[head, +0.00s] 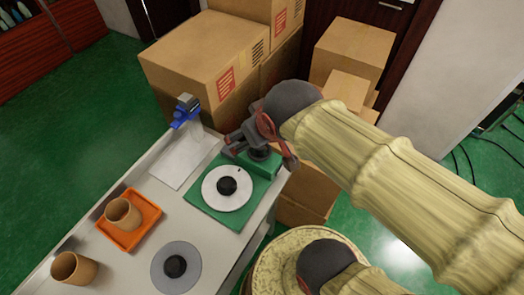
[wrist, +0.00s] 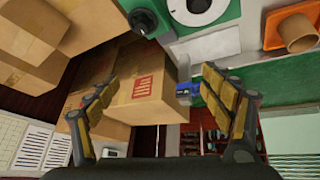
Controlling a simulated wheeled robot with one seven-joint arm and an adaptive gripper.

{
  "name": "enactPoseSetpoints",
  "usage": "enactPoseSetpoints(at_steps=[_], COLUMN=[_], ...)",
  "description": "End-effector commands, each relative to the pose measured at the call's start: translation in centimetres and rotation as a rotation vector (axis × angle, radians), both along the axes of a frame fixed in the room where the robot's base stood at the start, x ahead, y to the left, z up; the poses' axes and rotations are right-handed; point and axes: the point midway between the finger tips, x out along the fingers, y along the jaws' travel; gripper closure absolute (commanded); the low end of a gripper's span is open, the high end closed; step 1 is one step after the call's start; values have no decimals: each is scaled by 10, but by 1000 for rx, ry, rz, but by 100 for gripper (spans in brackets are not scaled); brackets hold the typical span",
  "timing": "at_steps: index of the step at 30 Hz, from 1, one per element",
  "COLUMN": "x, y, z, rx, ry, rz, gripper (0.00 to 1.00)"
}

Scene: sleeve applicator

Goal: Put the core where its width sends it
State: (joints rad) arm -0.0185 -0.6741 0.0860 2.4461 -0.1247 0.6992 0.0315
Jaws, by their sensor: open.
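A brown hollow cylinder, which looks like a core (head: 122,213), stands in an orange tray (head: 138,243) on the table in the head view. A second brown cylinder (head: 72,268) stands on the bare table at the near left. The cylinder in the tray also shows at the upper right of the wrist view (wrist: 298,32). A white dial with a black hub (head: 211,194) sits on a green base (head: 206,219). A grey disc with a black hub (head: 191,256) lies in front. My gripper (head: 234,145) is open and empty by the green base's far end, away from both cylinders.
A blue-topped stand (head: 185,112) and a pale sheet (head: 180,163) are at the table's far end. Cardboard boxes (head: 204,57) are stacked behind it; they fill the wrist view's left side (wrist: 148,88). Green floor (head: 50,120) is open at left.

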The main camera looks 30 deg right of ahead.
Motion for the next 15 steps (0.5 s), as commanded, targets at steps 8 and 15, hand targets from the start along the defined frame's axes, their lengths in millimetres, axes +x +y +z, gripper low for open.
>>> enactPoseSetpoints(at_steps=[8, 15], x=[-61, -62], y=[15, 16], z=[2, 2], rx=[100, 102], ry=[92, 96], rz=[-33, -32], gripper=[19, 19])
